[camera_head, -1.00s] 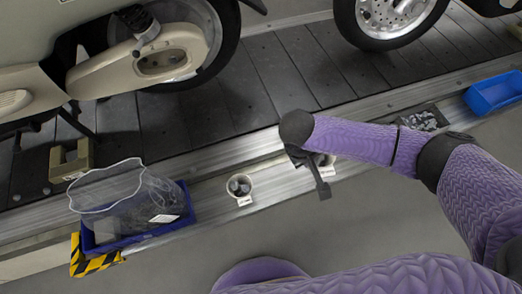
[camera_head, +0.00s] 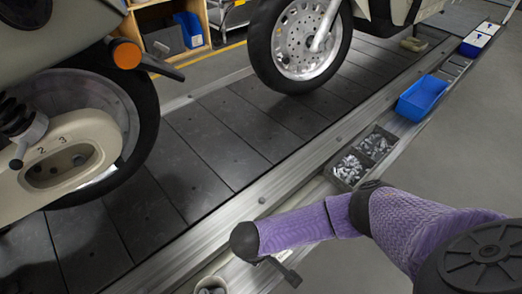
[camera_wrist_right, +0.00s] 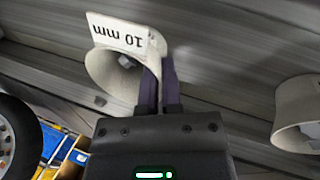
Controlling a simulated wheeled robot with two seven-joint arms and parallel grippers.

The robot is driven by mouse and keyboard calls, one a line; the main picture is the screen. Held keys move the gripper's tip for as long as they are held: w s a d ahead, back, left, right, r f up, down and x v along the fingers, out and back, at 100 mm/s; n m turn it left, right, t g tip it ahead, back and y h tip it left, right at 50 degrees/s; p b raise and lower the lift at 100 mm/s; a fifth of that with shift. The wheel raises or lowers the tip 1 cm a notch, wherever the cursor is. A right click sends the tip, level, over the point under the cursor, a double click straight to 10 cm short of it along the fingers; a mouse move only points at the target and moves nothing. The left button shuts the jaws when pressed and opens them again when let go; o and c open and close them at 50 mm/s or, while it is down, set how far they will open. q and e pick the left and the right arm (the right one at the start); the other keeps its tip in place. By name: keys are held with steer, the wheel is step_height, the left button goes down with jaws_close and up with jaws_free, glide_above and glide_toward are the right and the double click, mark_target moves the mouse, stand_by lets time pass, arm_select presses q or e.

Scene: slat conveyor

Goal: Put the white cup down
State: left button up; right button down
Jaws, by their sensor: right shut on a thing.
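In the right wrist view my right gripper (camera_wrist_right: 160,82) is shut on the wall of a white cup (camera_wrist_right: 112,68) with a "10 mm" label. The cup looks tilted in this view, and a small grey piece shows inside it. In the head view my right gripper (camera_head: 284,268) is at the bottom centre, mostly behind my forearm, with a bit of pale label beside it. I cannot tell whether the held cup touches the ledge. My left gripper is in neither current view.
Another white cup (camera_head: 210,287) with dark pieces stands at the bottom edge; a pale cup (camera_wrist_right: 298,112) shows at right in the wrist view. Along the metal ledge (camera_head: 308,195) are a dark tray (camera_head: 366,156) of metal parts and a blue bin (camera_head: 421,98). Scooters stand on the slat conveyor (camera_head: 215,135).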

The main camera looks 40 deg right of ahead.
steer(key=c, duration=0.9)
jaws_free()
arm_select(q)
steer(key=shift+w, duration=0.3)
arm_select(e)
steer(key=shift+o, duration=0.5)
arm_select(q)
step_height(320, 180, up, 8)
steer(key=w+t+p, duration=0.1)
steer(key=w+p, duration=0.1)
steer(key=p, duration=0.6)
steer(key=shift+w+f+p, duration=0.2)
steer(key=shift+f+p, duration=0.05)
steer(key=shift+p, duration=0.1)
arm_select(e)
steer(key=v, duration=1.2)
arm_select(q)
steer(key=shift+w, duration=0.1)
arm_select(e)
steer(key=shift+s, duration=0.1)
